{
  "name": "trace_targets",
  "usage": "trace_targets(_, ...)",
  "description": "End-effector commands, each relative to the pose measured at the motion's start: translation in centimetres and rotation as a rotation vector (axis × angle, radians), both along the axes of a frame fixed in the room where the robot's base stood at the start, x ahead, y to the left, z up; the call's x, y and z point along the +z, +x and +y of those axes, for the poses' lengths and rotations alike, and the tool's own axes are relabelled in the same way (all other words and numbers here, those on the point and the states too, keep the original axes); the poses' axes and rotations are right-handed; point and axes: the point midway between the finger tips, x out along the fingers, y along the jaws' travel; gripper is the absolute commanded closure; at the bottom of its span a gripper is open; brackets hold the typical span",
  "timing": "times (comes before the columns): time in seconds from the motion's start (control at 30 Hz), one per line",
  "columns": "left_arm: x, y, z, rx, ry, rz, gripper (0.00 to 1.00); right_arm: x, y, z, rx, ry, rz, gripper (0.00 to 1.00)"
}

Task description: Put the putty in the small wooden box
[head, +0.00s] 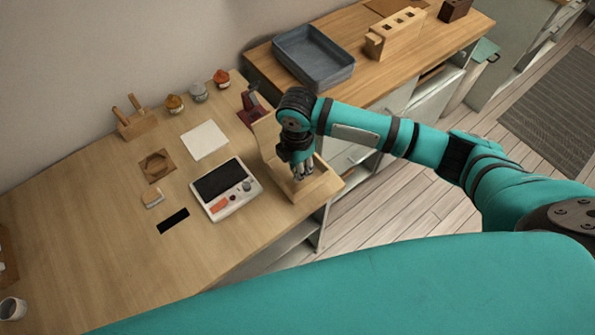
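A small open wooden box (325,184) sits at the right end of the near wooden table, with an upright light wooden panel (266,132) behind it. My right gripper (303,174) points down over the box, its fingertips at or just inside the opening. Its fingers look close together, but they are too small to tell whether they are shut or hold something. I cannot pick out the putty for certain; the gripper and arm hide part of the box's inside. My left gripper is out of view.
A white device (236,206) with a dark screen lies left of the box, near a black strip (173,221) and a white sheet (204,140). Small jars (198,92) stand along the wall. A blue-grey tray (345,75) is on the back counter.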

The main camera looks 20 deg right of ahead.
Motion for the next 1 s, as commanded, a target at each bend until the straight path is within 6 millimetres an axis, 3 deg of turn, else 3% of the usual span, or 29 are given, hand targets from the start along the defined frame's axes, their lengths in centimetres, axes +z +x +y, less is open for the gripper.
trace_targets(0.23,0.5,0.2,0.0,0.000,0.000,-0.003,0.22,-3.2,-0.1,0.0,-0.001,-0.002,0.002,0.93)
trace_targets(0.6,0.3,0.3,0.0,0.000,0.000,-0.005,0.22,-3.7,0.0,0.0,-0.001,-0.001,0.001,0.93)
trace_targets(0.63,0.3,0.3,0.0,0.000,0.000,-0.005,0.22,-3.7,0.0,0.0,-0.001,-0.001,0.001,0.78)
trace_targets(0.7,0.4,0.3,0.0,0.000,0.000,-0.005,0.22,-3.7,0.0,0.0,-0.001,-0.001,0.000,0.69)
trace_targets(1.0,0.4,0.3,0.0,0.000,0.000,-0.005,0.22,-3.4,0.0,0.0,-0.001,-0.001,0.000,0.69)
